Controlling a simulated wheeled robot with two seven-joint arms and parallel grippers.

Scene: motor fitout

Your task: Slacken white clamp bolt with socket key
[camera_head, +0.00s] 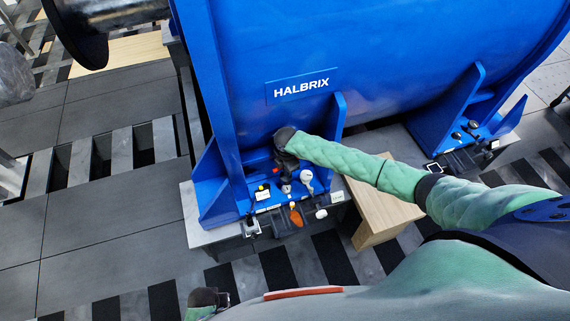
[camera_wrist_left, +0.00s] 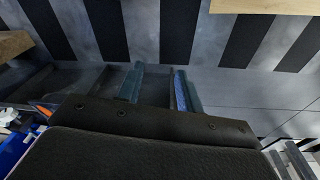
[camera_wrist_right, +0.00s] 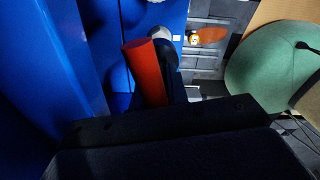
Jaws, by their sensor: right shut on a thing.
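My right gripper (camera_head: 287,168) reaches down to the motor's near foot. In the right wrist view it (camera_wrist_right: 155,92) is shut on the red handle of what looks like the socket key (camera_wrist_right: 147,68). The handle's far end is hidden by the gripper. A pale round head (camera_wrist_right: 160,34) lies just beyond the handle; I cannot tell whether they touch. In the head view a white-headed bolt (camera_head: 306,175) stands beside the gripper on the foot. My left gripper (camera_head: 210,298) is low at the bottom left, and its fingers (camera_wrist_left: 158,85) are apart and empty.
The blue HALBRIX motor (camera_head: 300,87) rises behind the foot. An orange part (camera_head: 296,215) and a white part (camera_head: 321,213) sit at the base's front edge. A wooden block (camera_head: 382,212) stands to the right. The striped floor at left is clear.

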